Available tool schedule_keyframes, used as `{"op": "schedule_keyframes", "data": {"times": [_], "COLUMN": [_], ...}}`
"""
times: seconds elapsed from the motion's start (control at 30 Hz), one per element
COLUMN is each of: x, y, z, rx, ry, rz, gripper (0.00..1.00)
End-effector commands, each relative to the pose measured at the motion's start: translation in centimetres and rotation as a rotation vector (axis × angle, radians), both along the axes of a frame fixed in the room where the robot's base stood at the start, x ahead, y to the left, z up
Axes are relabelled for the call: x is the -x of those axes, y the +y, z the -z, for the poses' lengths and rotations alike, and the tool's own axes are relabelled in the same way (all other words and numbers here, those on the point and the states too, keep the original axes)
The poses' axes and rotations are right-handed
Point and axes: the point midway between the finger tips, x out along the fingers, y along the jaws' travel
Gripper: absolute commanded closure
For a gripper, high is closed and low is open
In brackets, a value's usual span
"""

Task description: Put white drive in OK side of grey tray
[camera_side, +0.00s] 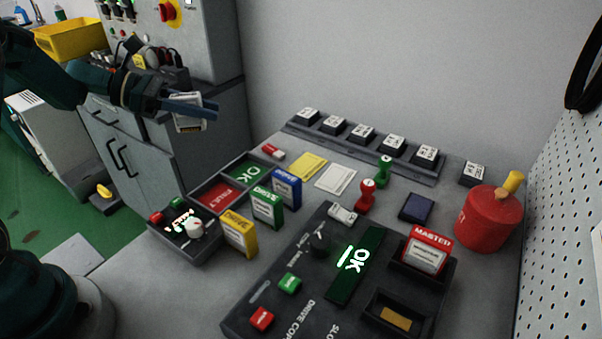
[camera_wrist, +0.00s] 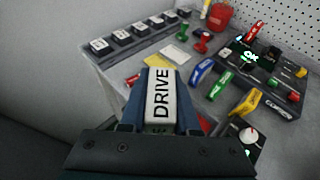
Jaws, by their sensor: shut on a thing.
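My gripper (camera_side: 192,103) is shut on the white drive (camera_side: 188,122), high above the back left of the bench. In the wrist view the white drive (camera_wrist: 161,94) stands between the fingers with its DRIVE label facing the camera. The grey tray (camera_side: 196,187) lies on the bench below and to the right of my gripper in the side view. It has a green OK side (camera_side: 245,173) and a red FAULT side (camera_side: 221,196). Both sides look empty. In the wrist view the drive and gripper hide most of the tray.
Blue (camera_side: 287,187), green (camera_side: 267,206) and yellow (camera_side: 240,233) drives stand just right of the tray. A control box (camera_side: 184,240) with a white knob sits in front of it. The copier (camera_side: 290,255) with the red MASTER drive (camera_side: 427,251) is at the front right.

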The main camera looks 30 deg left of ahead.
Motion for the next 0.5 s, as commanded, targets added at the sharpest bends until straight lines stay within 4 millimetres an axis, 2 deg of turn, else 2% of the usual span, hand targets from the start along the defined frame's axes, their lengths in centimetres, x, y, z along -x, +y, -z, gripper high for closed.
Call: {"op": "schedule_keyframes", "data": {"times": [0.07,0.17,0.27,0.5], "x": [0.2,0.1,-0.6,-3.2], "y": [1.1,1.1,-0.3,-5.0], "z": [0.1,0.4,1.4,4.6], "rx": [0.002,0.003,0.005,0.003], "ry": [0.001,0.002,0.005,0.007], "rz": [-0.031,-0.043,-0.041,-0.038], "gripper": [1.00,1.00,1.00,1.00]}}
